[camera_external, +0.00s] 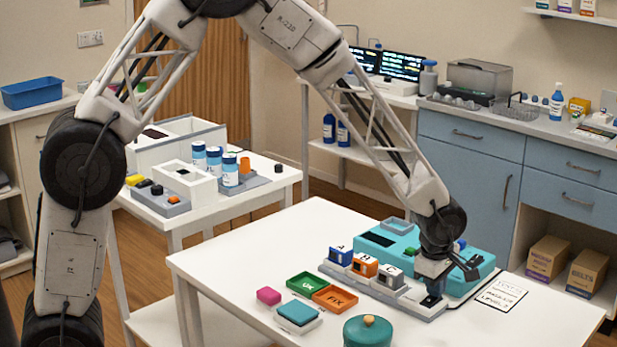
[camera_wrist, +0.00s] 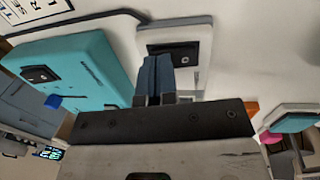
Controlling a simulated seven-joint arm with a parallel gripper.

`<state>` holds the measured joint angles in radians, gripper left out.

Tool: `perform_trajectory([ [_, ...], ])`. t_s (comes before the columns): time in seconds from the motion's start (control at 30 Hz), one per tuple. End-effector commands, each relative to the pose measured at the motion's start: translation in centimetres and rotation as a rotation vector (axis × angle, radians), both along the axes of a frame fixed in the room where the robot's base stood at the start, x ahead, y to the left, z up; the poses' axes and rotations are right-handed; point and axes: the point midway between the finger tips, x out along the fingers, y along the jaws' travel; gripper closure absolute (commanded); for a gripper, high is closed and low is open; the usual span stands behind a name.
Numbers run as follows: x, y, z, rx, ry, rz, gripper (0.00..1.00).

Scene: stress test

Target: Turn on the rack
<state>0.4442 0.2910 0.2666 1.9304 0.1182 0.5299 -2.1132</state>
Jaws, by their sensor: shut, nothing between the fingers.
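The rack (camera_external: 378,295) is a long grey base on the white table, carrying a blue A block (camera_external: 341,257), an orange B block (camera_external: 365,265) and a grey C block (camera_external: 389,276). My gripper (camera_external: 431,298) points down at the rack's right end, and its fingers are shut and empty. In the wrist view, the closed dark-blue fingers (camera_wrist: 155,76) are in front of a black switch panel (camera_wrist: 190,50) on a pale base. They hide part of the panel. I cannot tell whether they touch it or what state the switch is in.
A teal machine (camera_external: 466,284) stands close behind the rack. A printed card (camera_external: 500,291) lies to the right. A green OK tray (camera_external: 307,283), orange FIX tray (camera_external: 336,298), pink block (camera_external: 268,296) and round teal pot (camera_external: 368,332) lie in front. The table's left part is clear.

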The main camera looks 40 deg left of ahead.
Motion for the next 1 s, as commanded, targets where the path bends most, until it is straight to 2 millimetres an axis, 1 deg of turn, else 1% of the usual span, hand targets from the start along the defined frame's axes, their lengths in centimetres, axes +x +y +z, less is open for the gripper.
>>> perform_trajectory([
  [0.3, 0.03, 0.01, -0.04, 0.001, 0.003, 0.0, 1.0],
  [0.5, 0.18, 0.1, -0.48, 0.004, 0.051, 0.002, 1.0],
  [0.7, 0.1, 0.1, -0.52, 0.004, 0.05, 0.001, 1.0],
  [1.0, -0.52, 0.09, -0.41, 0.004, 0.05, 0.001, 1.0],
])
